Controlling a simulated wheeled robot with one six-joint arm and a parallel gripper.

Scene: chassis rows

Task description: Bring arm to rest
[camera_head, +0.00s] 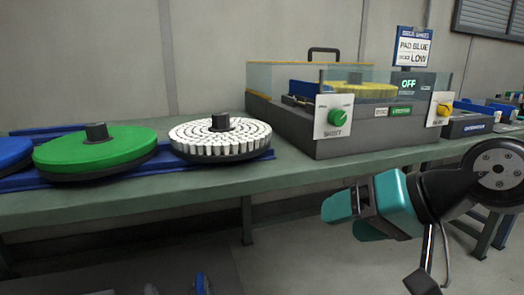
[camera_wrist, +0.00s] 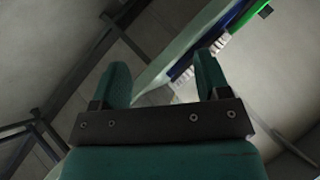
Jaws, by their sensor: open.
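My gripper (camera_head: 345,215) is teal with dark parts and hangs in the air in front of the bench, at the lower right of the head view. It points left and is below the level of the bench top. In the wrist view my gripper (camera_wrist: 162,80) shows two teal fingers spread apart with nothing between them. It touches nothing that I can see. My dark arm runs from it to the right edge of the head view.
A long green bench (camera_head: 300,176) crosses the view. On it are a green disc pad (camera_head: 70,152), a white bristled disc (camera_head: 185,142), a blue disc (camera_head: 12,152) and a grey machine (camera_head: 370,140) with clear guards. A sign (camera_head: 413,47) reads PAD BLUE, LOW.

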